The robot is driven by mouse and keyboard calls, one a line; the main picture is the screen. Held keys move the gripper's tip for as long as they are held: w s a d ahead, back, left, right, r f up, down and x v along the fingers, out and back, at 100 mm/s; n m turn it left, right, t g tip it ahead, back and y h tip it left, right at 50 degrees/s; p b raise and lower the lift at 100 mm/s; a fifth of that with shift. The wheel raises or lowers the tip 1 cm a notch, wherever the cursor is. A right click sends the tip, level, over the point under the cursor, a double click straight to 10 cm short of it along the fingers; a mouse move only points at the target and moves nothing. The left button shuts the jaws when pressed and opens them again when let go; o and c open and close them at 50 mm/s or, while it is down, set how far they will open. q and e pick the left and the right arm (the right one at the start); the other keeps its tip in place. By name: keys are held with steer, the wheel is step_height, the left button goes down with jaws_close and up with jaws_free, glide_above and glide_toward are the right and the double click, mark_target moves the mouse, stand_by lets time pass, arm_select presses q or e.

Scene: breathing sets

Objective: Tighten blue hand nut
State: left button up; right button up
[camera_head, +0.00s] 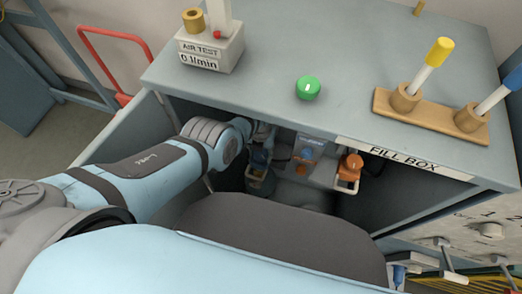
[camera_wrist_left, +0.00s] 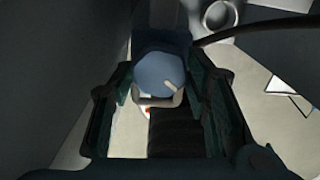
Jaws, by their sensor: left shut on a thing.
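The blue hand nut (camera_wrist_left: 160,72) shows in the left wrist view as a rounded blue knob between the two dark fingers. My left gripper (camera_wrist_left: 160,98) is shut on it, with one finger on each side. In the head view my left arm reaches into the open fill box (camera_head: 400,154), and the left gripper (camera_head: 261,166) is small and dark there. The nut's threads and what it sits on are hidden or too dark to tell. My right gripper is not in view.
Inside the box, a grey-blue unit (camera_head: 310,152) and an orange knob (camera_head: 350,166) stand right of the gripper. On top are the air test block (camera_head: 209,53), a green button (camera_head: 308,88) and a wooden rack (camera_head: 432,116) with yellow and blue handled tools. The box walls leave little room.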

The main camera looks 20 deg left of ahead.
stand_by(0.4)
arm_select(q)
steer(key=o, duration=1.2)
